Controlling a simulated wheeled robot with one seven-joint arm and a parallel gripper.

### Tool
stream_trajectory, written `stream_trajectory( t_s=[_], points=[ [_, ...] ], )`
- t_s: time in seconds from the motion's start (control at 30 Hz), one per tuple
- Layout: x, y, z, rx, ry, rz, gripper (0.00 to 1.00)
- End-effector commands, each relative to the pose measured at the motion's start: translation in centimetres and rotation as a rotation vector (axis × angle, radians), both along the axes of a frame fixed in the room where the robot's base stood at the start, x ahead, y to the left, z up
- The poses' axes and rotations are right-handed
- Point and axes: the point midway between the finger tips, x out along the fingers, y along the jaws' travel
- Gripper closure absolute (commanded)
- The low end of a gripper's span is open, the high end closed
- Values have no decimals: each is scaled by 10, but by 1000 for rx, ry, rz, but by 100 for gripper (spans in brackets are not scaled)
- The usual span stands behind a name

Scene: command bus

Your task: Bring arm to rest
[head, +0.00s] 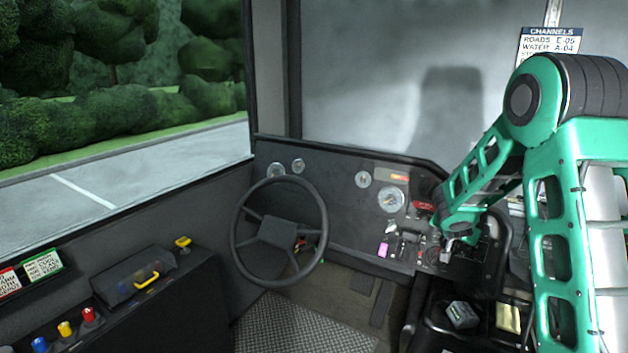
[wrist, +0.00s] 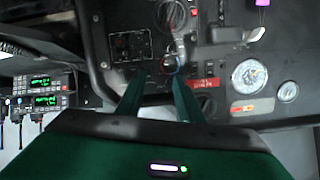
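My green arm (head: 562,190) reaches over from the right and bends down toward the dashboard (head: 335,190). In the wrist view my gripper (wrist: 160,76) points at the dark control panel (wrist: 215,55), with its two green fingers apart and nothing seen held between them. In the head view the fingers are small and partly hidden by the arm.
A steering wheel (head: 279,232) stands left of the arm. Gauges (head: 391,199) and a pink item (head: 383,249) sit on the dashboard. Radios with green displays (wrist: 45,90) are beside the panel in the wrist view. A dark box (head: 462,314) lies below the arm.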

Motion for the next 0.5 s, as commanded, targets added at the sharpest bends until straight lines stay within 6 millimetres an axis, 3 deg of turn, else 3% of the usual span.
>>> stream_trajectory(
  t_s=[0.1,0.27,0.5],
  points=[
    [-42,-12,21,6,90,-24,66],
    [-114,-22,41,35,245,-42,66],
    [-229,-14,60,117,466,-25,66]
  ],
)
